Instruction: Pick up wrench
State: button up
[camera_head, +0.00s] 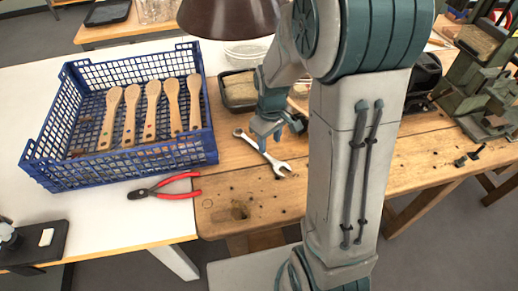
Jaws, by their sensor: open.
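The wrench (277,164) is a silver metal tool lying on the wooden bench, slanting from upper left to lower right. Its ring end lies at the upper left and its open end at the lower right. My gripper (265,143) is blue-grey, points down and is open above the middle of the wrench. Its fingers overlap part of the shaft in the picture. I cannot tell whether they touch the wrench.
A dark tray (238,90) sits behind my gripper. A brown lamp shade (228,17) hangs above. Green machinery (485,90) stands at right.

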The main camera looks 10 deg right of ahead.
aim_at(268, 156)
notch_tip(268, 156, down, 6)
jog(key=shift+s+a+r, duration=0.1)
jog(key=shift+a+r, duration=0.05)
jog(key=shift+r, duration=0.1)
grip_shut()
